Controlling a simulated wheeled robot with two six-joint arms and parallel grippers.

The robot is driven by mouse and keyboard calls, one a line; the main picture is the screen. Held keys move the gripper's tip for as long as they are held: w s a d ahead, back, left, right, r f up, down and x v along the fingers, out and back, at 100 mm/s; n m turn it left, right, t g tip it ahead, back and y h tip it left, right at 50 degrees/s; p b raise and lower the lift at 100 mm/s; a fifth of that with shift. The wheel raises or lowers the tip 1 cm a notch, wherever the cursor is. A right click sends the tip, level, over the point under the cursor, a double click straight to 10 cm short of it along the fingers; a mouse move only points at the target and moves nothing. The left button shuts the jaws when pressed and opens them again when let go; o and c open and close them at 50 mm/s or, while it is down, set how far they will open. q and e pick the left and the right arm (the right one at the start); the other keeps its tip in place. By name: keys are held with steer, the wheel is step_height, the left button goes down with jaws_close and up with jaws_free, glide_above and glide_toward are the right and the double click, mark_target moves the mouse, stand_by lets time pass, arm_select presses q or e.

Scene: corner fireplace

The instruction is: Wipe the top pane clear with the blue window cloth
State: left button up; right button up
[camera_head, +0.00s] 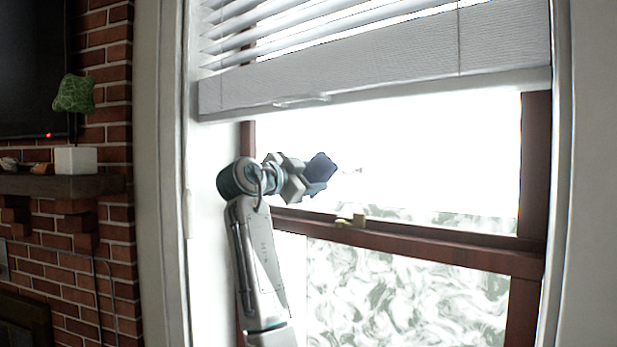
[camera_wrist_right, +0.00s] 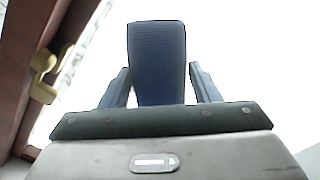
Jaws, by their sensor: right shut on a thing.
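The blue window cloth (camera_head: 321,167) is a dark blue folded pad, held up in front of the top pane (camera_head: 430,150). My right gripper (camera_head: 305,178) is shut on it. In the right wrist view the cloth (camera_wrist_right: 157,62) stands out between the two fingers (camera_wrist_right: 158,88). I cannot tell whether the cloth touches the glass. The top pane looks mostly bright white, with a strip of grey-green smears along its lower right edge and a small mark just right of the cloth. My left gripper is not in view.
White blinds (camera_head: 380,65) hang over the upper window. A brown rail (camera_head: 410,243) with a brass latch (camera_head: 352,220) runs below the top pane. It also shows in the wrist view (camera_wrist_right: 42,78). The lower pane (camera_head: 400,285) is smeared. A mantel (camera_head: 60,185) stands at left.

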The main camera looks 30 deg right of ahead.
steer(key=shift+x, duration=0.95)
steer(key=shift+s, duration=0.1)
